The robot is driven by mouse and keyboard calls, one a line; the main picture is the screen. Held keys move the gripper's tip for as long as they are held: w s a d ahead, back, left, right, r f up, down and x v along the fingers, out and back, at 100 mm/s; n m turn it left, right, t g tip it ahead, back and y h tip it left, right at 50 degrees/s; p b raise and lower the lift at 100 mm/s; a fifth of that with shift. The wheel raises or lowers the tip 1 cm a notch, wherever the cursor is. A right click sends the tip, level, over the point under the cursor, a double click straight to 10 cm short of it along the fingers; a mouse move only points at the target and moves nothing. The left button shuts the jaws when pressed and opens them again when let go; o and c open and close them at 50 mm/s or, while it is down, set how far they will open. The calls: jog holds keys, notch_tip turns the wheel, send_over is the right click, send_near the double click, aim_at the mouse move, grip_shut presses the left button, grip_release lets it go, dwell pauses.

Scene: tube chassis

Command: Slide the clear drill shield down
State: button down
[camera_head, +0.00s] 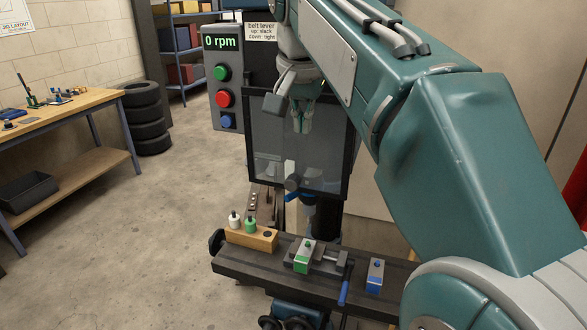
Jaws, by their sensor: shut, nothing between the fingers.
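The clear drill shield (268,148) is a see-through panel in a dark frame, hanging on the drill press above the work table. A dark knob (292,184) shows at its lower edge, with a blue handle (300,197) just below. My gripper (302,130) points down in line with the upper middle of the shield. Its teal fingers are together and hold nothing. I cannot tell whether they touch the panel. My arm crosses the right side and hides part of the drill press.
The press table (320,283) carries a wooden block (252,237) with two small bottles, a vise (318,252) with a green-faced piece, and a blue-topped block (375,275). A control box (223,80) reads 0 rpm. A workbench (70,108) and stacked tires (146,118) stand left; floor between is clear.

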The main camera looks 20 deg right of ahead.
aim_at(294, 179)
jog(key=x, duration=0.3)
jog(key=a+x, duration=0.1)
jog(key=x, duration=0.2)
jog(key=a+x, duration=0.1)
jog(key=x, duration=0.2)
jog(key=shift+s+f, duration=0.15)
jog(key=shift+s, duration=0.05)
jog(key=shift+d+f, duration=0.1)
jog(key=shift+f, duration=0.25)
jog(key=shift+w+d+f, duration=0.1)
jog(key=shift+d+f, duration=0.15)
jog(key=shift+f, duration=0.1)
jog(key=shift+a, duration=0.15)
